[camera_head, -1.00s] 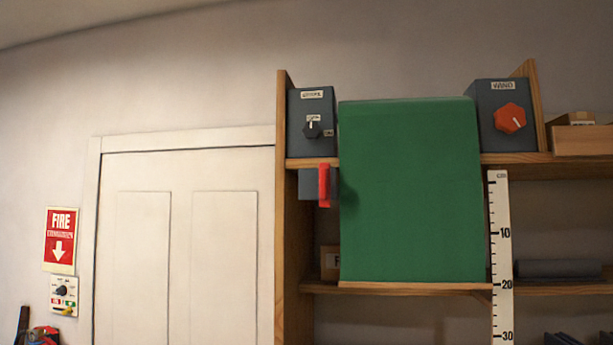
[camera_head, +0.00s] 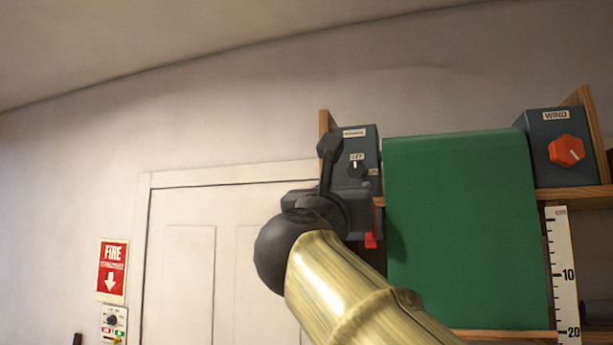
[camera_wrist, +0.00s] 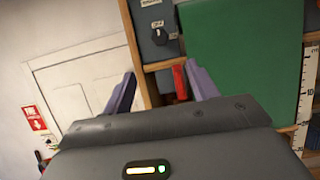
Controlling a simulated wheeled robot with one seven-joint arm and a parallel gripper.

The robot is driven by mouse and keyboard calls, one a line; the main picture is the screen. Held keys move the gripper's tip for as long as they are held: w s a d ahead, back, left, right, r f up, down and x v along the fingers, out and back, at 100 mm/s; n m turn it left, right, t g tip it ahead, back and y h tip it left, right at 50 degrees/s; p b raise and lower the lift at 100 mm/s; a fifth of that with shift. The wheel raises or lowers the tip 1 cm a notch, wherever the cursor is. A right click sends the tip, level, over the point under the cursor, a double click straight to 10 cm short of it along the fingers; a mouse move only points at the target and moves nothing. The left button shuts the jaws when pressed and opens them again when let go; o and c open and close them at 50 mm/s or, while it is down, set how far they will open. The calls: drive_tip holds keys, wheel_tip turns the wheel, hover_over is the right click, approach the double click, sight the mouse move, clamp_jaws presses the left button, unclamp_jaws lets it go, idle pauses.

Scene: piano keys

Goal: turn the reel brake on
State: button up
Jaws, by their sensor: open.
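A dark grey box (camera_head: 369,143) on the left end of the upper shelf carries a small black knob (camera_head: 357,169). Its white pointer is up, towards a plate that seems to read OFF; a second plate sits lower right. The box's top label is too blurred to read surely. In the wrist view the knob (camera_wrist: 160,36) is above my fingers. A red lever (camera_head: 371,240) shows below the box, partly hidden by my gripper (camera_head: 340,175). In the wrist view the lever (camera_wrist: 180,80) appears between the fingers of my open, empty gripper (camera_wrist: 163,86), nearer the right finger.
A box labelled WIND (camera_head: 548,133) has an orange knob (camera_head: 566,151). A white ruler (camera_head: 563,275) hangs below it. A pale door (camera_head: 235,245) and a red fire sign (camera_head: 112,271) are on the left.

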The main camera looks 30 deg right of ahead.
drive_tip(key=shift+d+r, duration=0.1)
drive_tip(key=p, duration=1.1)
approach(355, 172)
drive_tip(key=x, duration=0.8)
drive_tip(key=shift+w+d+r, duration=0.1)
drive_tip(key=shift+w+r, duration=0.05)
drive_tip(key=shift+r, duration=0.1)
drive_tip(key=shift+w+d+r+p, duration=0.1)
drive_tip(key=shift+w+d+p, duration=0.25)
drive_tip(key=shift+d, duration=0.1)
drive_tip(key=shift+s, duration=0.1)
drive_tip(key=c, duration=1)
